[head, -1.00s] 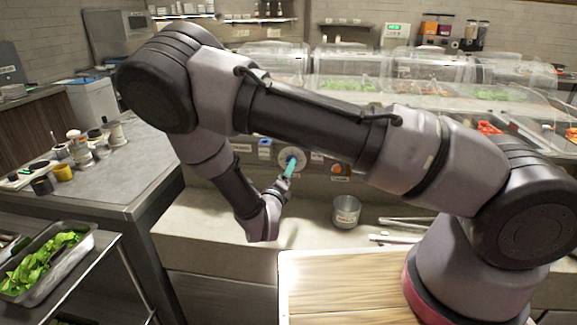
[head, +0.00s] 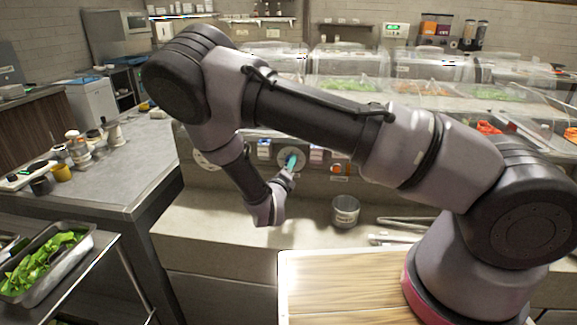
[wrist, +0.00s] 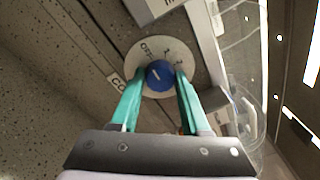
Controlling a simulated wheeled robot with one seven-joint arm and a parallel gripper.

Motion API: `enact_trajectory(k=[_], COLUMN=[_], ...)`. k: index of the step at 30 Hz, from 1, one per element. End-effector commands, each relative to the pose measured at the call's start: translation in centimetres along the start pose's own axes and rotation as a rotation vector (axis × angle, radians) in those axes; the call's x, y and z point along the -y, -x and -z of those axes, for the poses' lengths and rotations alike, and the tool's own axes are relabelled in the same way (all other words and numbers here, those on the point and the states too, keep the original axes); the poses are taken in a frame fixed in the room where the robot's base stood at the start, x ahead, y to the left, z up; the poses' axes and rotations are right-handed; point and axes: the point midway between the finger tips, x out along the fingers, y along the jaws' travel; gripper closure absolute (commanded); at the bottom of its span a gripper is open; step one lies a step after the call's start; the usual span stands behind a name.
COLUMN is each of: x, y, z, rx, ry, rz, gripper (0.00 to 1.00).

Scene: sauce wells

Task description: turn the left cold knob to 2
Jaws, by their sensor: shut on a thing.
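A blue knob (wrist: 159,76) sits in the middle of a round white dial (wrist: 136,62) on the speckled counter front. The dial has OFF and small marks printed around it. The knob carries a short white line; which mark it points at is too small to tell. My gripper (wrist: 159,73) has its teal fingers on both sides of the knob and is shut on it. A label beginning "CO" (wrist: 117,82) is partly hidden by a finger. In the head view my gripper (head: 291,163) is at the dial (head: 281,155), covering the knob.
Another round dial (head: 205,160) is partly hidden behind my arm. A metal pot (head: 345,212) and tongs (head: 405,220) rest on the ledge below. A wooden board (head: 345,285) lies in front.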

Motion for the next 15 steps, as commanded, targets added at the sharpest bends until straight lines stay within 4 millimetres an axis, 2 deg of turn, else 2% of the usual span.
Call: enact_trajectory(k=[8, 15], x=[0.02, 0.08], y=[0.04, 0.04], z=[-0.02, -0.04], rx=[-0.003, -0.012], ry=[-0.053, -0.207], rz=[-0.004, -0.017], gripper=[1.0, 1.0])
